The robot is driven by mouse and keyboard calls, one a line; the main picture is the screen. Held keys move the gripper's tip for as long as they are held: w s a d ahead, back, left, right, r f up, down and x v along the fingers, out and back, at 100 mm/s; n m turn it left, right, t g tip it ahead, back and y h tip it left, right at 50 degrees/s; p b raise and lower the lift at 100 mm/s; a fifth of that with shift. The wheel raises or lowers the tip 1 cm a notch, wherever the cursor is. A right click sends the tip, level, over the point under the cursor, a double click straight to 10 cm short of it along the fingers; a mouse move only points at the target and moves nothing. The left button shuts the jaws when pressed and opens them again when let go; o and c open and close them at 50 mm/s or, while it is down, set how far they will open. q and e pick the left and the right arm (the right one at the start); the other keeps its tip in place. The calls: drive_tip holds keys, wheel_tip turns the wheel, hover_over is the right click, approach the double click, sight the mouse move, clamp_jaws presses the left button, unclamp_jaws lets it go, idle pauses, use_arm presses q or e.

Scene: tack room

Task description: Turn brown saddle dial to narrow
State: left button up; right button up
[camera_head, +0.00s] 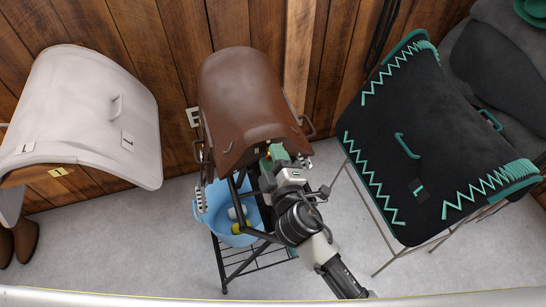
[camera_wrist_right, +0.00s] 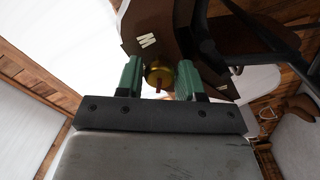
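The brown saddle (camera_head: 243,95) sits on a black metal stand in the middle of the head view. My right gripper (camera_head: 279,156) is at its front lower edge and mostly hides the dial there. In the right wrist view, the brass dial (camera_wrist_right: 159,71) lies between the two green fingers of my right gripper (camera_wrist_right: 159,76). The fingers stand apart on either side of the dial, with a thin gap showing at each side. A pale label with a letter like M or W (camera_wrist_right: 147,41) is beside the dial. My left gripper is not in view.
A blue bucket (camera_head: 212,204) with bottles hangs under the brown saddle. A white saddle (camera_head: 85,110) stands at left and a black saddle with green zigzag trim (camera_head: 400,155) at right. Brown boots (camera_head: 24,240) are at far left. Grey floor is free in front.

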drive_tip(key=o, duration=0.3)
drive_tip(key=shift+s, duration=0.1)
drive_tip(key=b+v, duration=0.2)
drive_tip(key=v, duration=0.8)
drive_tip(key=shift+s+d+b, duration=0.15)
drive_tip(key=shift+s+b, duration=0.2)
drive_tip(key=shift+b, duration=0.05)
